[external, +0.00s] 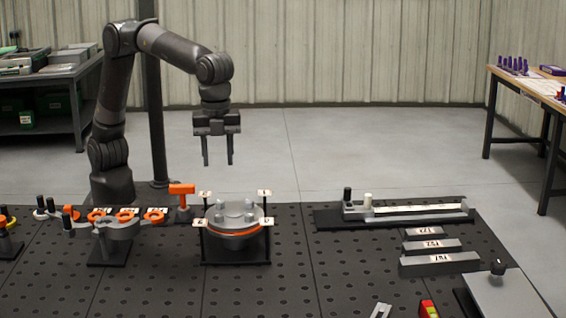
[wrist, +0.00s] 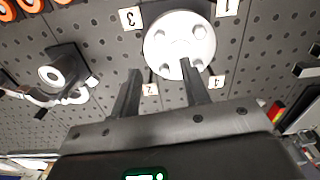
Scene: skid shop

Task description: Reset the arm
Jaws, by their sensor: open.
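My arm (external: 120,90) rises from its base at the back left of the black perforated table and bends over to the right. My gripper (external: 217,160) hangs fingers down, open and empty, well above the table. It is above and slightly behind a round grey flange fixture (external: 235,228) with an orange ring and bolt heads on top. In the wrist view, my gripper's two fingers (wrist: 163,85) are spread apart, with the flange's pale disc (wrist: 180,40) beyond their tips. Nothing is between the fingers.
An orange-handled tool (external: 182,189) stands left of the flange, beside orange rings (external: 126,213) and a grey clamp-like fixture (external: 115,228). A long rail fixture (external: 410,210) and labelled grey blocks (external: 438,263) are at the right. The air around my gripper is clear.

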